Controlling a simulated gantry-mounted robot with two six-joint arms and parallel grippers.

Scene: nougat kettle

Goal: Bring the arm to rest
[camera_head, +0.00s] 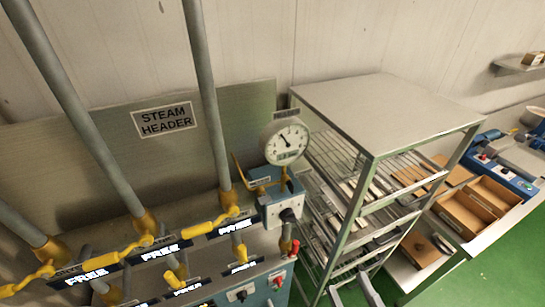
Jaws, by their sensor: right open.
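My right gripper (353,289) shows at the bottom edge, right of the middle. Only the grey tips of its two fingers are in view. They stand apart with nothing between them, so it is open and empty. It appears in front of the lower part of the wire-shelf rack (385,100). The rest of my right arm is below the picture. My left gripper is not in view.
A steam header with grey pipes (70,95), yellow valve handles (215,222) and a round gauge (287,140) fills the left. A wooden tray (465,215) sits on a bench at right. Green floor (480,270) is clear at lower right.

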